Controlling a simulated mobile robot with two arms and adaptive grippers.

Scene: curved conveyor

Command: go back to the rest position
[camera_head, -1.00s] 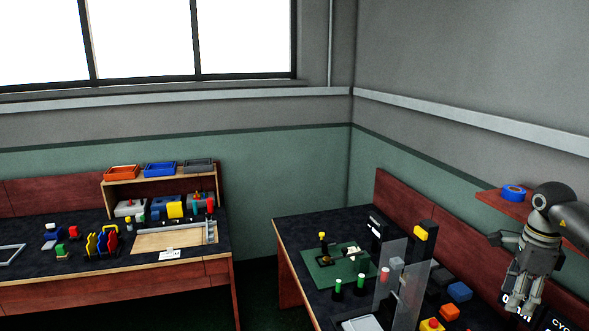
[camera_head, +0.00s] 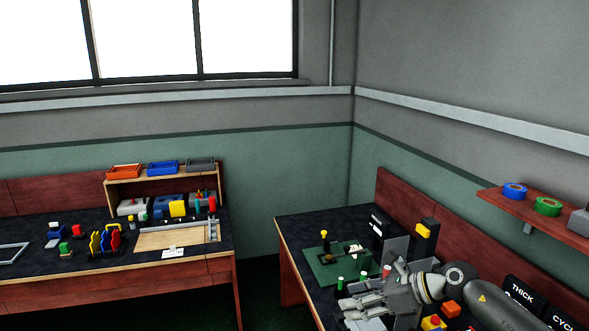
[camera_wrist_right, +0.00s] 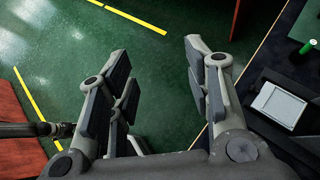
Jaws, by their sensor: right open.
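My right gripper (camera_head: 352,303) is in the lower right of the head view, in front of the right workbench (camera_head: 290,232), its arm coming in from the right. In the right wrist view my right gripper (camera_wrist_right: 163,85) is open, with its fingers wide apart and nothing between them. Below the fingers is the green floor (camera_wrist_right: 160,45), and the bench edge lies to the right. My left gripper is not in view.
The right bench holds a green board (camera_head: 322,270), a grey tray (camera_wrist_right: 278,104) and a red-and-yellow button (camera_head: 434,322). A shelf (camera_head: 545,228) with tape rolls is above. Another bench (camera_head: 110,280) stands left. Green floor lies between the benches.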

